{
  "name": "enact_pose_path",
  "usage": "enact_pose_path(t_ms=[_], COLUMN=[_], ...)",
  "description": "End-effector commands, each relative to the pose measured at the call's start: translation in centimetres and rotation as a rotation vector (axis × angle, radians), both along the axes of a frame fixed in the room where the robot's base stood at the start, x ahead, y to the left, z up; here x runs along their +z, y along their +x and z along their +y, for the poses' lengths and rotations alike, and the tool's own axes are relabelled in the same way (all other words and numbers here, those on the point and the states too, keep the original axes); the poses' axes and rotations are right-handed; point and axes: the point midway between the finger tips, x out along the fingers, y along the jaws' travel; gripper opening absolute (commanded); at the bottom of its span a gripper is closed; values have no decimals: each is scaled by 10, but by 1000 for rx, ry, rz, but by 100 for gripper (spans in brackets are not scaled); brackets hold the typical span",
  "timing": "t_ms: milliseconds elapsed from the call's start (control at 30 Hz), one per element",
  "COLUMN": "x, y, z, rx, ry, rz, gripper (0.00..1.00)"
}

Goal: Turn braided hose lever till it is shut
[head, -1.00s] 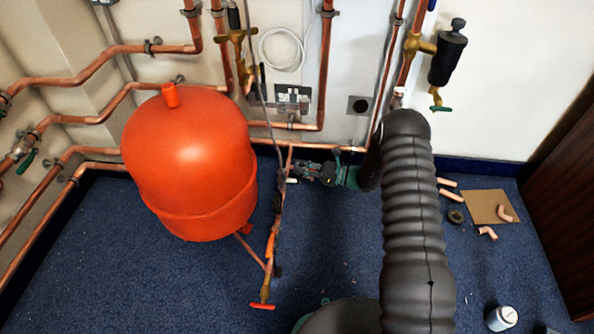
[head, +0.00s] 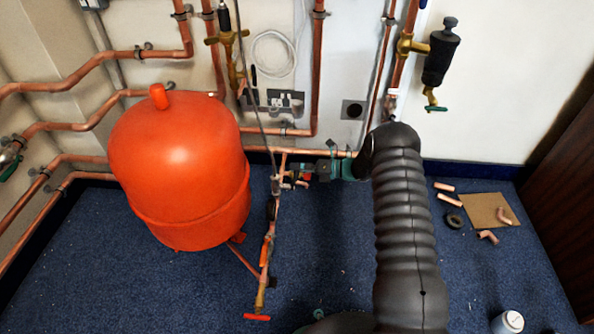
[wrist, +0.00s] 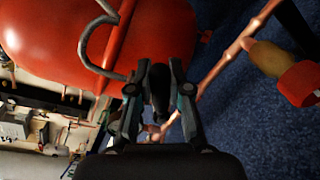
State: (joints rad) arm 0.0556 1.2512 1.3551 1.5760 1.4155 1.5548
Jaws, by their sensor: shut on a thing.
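The grey braided hose (head: 262,125) hangs down in front of the wall to a small valve (head: 277,186) beside the red tank. It also shows as a grey curve in the wrist view (wrist: 86,42). My gripper (head: 297,178) is at this valve, reaching in from the right. In the wrist view, my gripper (wrist: 161,72) is shut on a dark piece, which I take for the braided hose lever (wrist: 160,95). The fingers and the valve's small size hide most of the lever, so its angle is not clear.
The red tank (head: 180,165) stands close left of my gripper. A copper pipe with an orange lever (head: 265,250) and a red handle (head: 257,317) runs toward the front. Copper pipes and a socket (head: 286,100) are behind. Pipe scraps lie on a cardboard piece (head: 483,208) at right.

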Motion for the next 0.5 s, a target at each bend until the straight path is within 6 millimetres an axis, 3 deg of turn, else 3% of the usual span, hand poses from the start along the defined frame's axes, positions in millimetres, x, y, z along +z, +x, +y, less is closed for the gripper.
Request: enact_pose_path(t_ms=[500], x=[-31], y=[6], z=[0], rx=[0], ry=[25], rz=[435], gripper=[0])
